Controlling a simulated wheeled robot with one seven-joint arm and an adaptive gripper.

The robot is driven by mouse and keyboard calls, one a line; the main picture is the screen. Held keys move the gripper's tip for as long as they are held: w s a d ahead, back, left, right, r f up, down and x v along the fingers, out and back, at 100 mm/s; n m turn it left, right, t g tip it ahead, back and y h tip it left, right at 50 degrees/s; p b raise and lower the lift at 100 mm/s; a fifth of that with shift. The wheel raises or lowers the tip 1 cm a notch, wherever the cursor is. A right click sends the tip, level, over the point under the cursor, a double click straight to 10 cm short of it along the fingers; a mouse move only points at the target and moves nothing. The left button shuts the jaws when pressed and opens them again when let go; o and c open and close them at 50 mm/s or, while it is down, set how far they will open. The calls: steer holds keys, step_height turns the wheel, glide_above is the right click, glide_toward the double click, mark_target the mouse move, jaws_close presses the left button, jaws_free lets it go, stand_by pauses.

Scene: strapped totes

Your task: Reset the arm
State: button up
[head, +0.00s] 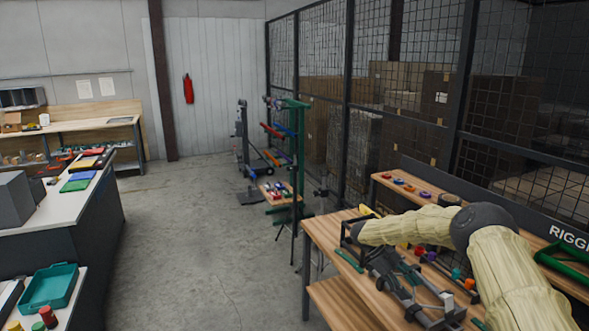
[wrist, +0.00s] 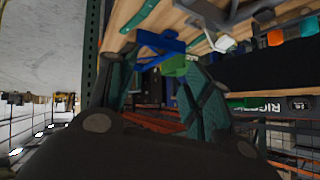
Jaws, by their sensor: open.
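My arm in a tan cover reaches over the wooden bench (head: 330,228) at the right of the head view. My gripper (head: 430,306) is dark grey and hangs from the wrist over the bench, its fingers pointing toward the lower right. In the wrist view my gripper (wrist: 158,66) shows two spread teal-patterned fingers and is open. A blue piece (wrist: 160,42) and a green piece (wrist: 174,66) appear between or beyond the fingertips. I see nothing clearly held. I cannot tell whether the fingers touch anything.
Small coloured parts (head: 432,256) lie on the bench near my arm. A raised shelf (head: 410,188) and mesh fence (head: 310,120) stand behind it. A green rack (head: 299,150) stands beyond. A teal tray (head: 50,287) sits at lower left. The concrete floor (head: 195,240) between is clear.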

steer(key=s+a+f+n+t+h+b, duration=0.1)
steer(key=s+f+n+t+h+b, duration=0.1)
steer(key=f+n+t, duration=0.45)
steer(key=s+a+f+n+t+h+b, duration=0.1)
steer(key=f+n+t+h, duration=0.15)
steer(key=f, duration=0.65)
steer(key=s+a+f+n+t+y+b, duration=0.25)
steer(key=s+a+f+n, duration=0.2)
steer(key=s+f, duration=0.25)
steer(key=s+a+f+n+t+y+b, duration=0.1)
steer(key=s+a+f+n+t+y, duration=0.2)
steer(key=s+f+n, duration=0.4)
steer(key=s+a+f+n+g+y+b, duration=0.1)
steer(key=s+a+n+g+y+b, duration=0.1)
steer(key=s, duration=1.7)
steer(key=s+a+f+n+g+y+b, duration=0.2)
steer(key=s+n+g+y, duration=0.3)
steer(key=s, duration=1.4)
steer(key=shift+s+a+n+g+y, duration=0.3)
steer(key=shift+a+n+g, duration=0.1)
steer(key=shift+g, duration=0.35)
steer(key=shift+f, duration=0.1)
